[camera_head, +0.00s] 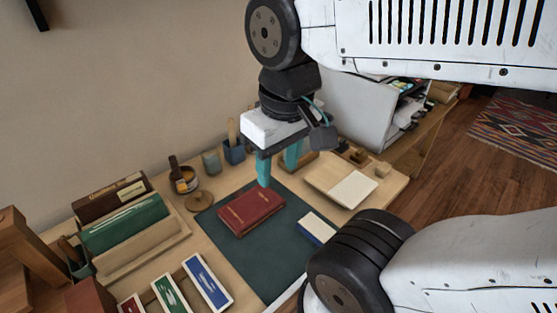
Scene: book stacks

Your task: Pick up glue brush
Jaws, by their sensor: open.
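A brush-like tool with a dark brown handle (174,168) stands upright at the back of the table. It is at a small jar with amber contents (187,181); I cannot tell whether it is in the jar or behind it. A second light wooden handle (232,131) sticks up from a blue cup (234,153), its lower end hidden. My gripper (278,168) has teal fingers that point down, open and apart with nothing visible between them. It hangs to the right of the blue cup, above the back of the dark green mat (237,257).
A red book (251,212) and a small white-and-blue block (317,229) lie on the mat. A round wooden disc (199,201) and a grey-green cup (211,161) stand near the jar. A book rack (138,252) is at left, a pale board (325,178) at right.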

